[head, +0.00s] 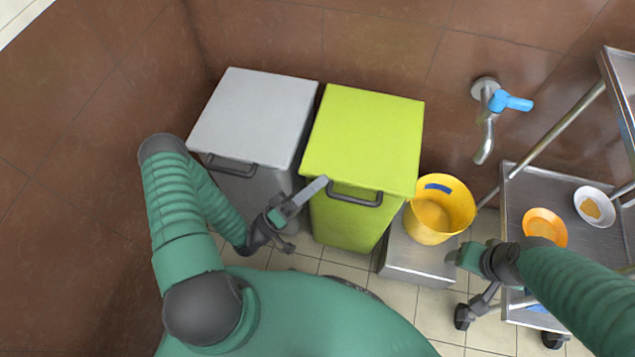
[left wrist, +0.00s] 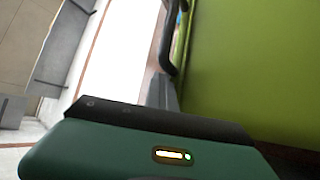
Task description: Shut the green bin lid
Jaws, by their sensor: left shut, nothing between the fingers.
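The green bin (head: 345,222) stands against the brown wall. Its bright green lid (head: 370,135) lies across the top in the head view; I cannot tell whether a small gap remains under it. A dark handle (head: 355,198) is on the front, just below the lid's front edge. My left gripper (head: 318,187) is shut and empty, its tip beside the left end of that handle. In the left wrist view, its grey finger (left wrist: 164,92) is close to a large green surface (left wrist: 250,75) and a dark handle (left wrist: 172,40). My right gripper (head: 462,257) is at lower right, away from the bin.
A grey bin (head: 255,110) stands close on the left. A yellow bucket (head: 440,207) sits on a low metal step (head: 415,268) to the right. A metal cart (head: 515,200) with dishes is farther right. A blue-handled tap (head: 490,120) juts from the wall.

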